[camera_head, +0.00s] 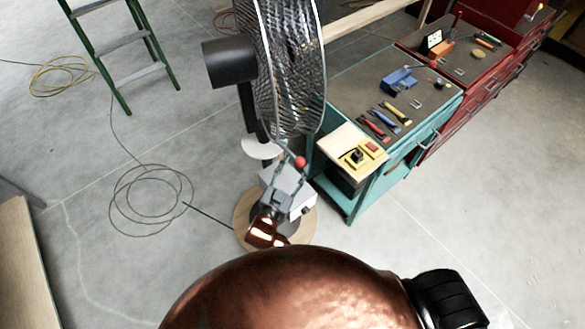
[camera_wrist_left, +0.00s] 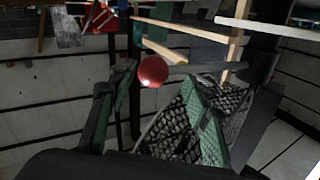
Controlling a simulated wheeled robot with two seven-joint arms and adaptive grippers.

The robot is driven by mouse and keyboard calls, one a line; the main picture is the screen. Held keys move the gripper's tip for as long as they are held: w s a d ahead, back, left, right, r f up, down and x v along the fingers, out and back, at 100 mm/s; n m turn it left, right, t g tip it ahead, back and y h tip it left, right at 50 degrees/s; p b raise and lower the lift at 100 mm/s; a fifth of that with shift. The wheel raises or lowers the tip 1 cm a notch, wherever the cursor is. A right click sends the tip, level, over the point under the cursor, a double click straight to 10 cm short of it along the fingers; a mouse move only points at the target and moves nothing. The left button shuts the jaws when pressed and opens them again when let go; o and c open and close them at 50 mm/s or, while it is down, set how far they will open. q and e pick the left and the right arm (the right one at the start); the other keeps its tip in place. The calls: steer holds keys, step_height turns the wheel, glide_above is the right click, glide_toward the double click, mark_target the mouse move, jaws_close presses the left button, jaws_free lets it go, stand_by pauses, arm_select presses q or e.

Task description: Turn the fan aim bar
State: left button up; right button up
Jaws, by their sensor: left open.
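The fan is a large round wire cage (camera_head: 290,65) with a dark motor housing (camera_head: 228,62) on its left, on a stand with a round wooden base (camera_head: 240,222). The aim bar ends in a red ball (camera_head: 300,162) below the cage. In the left wrist view the red ball (camera_wrist_left: 152,71) is near the middle, and a dark bar runs from it to the right. My left gripper (camera_head: 288,174) is open with its fingertips close to the ball. I cannot tell whether they touch it. My right gripper is not in view.
A teal workbench (camera_head: 350,85) with tools stands right of the fan, with a yellow switch box (camera_head: 354,157) at its near corner. Red cabinets (camera_head: 470,95) stand behind. A green stepladder (camera_head: 120,45) and coiled cable (camera_head: 150,200) are left on open floor.

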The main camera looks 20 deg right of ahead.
arm_select(q)
steer(key=v, duration=0.8)
steer(key=shift+f, duration=0.25)
